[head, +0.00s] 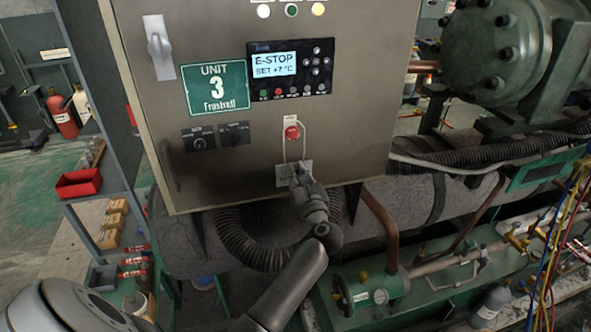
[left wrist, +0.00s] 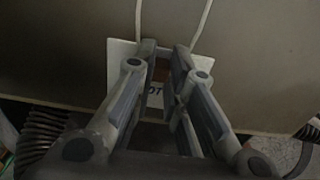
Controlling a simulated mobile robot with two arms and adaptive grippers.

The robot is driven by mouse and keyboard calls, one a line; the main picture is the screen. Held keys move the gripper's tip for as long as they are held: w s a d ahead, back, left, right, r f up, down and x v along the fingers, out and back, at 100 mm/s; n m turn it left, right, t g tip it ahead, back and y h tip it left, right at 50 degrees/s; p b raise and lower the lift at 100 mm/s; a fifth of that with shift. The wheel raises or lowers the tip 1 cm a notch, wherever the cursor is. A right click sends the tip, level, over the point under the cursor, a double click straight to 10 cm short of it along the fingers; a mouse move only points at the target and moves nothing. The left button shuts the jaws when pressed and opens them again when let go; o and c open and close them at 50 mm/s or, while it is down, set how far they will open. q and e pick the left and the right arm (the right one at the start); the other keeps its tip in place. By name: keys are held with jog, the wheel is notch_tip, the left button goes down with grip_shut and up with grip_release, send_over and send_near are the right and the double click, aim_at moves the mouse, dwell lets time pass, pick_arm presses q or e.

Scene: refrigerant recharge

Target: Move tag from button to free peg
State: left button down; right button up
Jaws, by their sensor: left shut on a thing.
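The tag (head: 282,173) is a pale plate hanging by a thin white cord (head: 304,145) below the red button (head: 292,132) on the grey cabinet front. The cord still runs up around the button. My left gripper (head: 299,171) is shut on the tag and covers its middle. In the left wrist view, the tag (left wrist: 120,76) shows behind and between the fingers (left wrist: 165,50), with two cord strands rising from it. Part of its dark lettering shows; the rest is hidden. I cannot make out a free peg. My right gripper is not in view.
The cabinet (head: 230,165) also carries a display panel (head: 290,68), a green unit sign (head: 214,88), small switches (head: 216,137) and a handle (head: 158,45). Black corrugated hose (head: 250,240) and copper pipe (head: 379,228) lie below it. Green machinery (head: 503,45) stands at right.

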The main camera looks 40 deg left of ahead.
pick_arm(q)
jog(key=shift+v, duration=2.55)
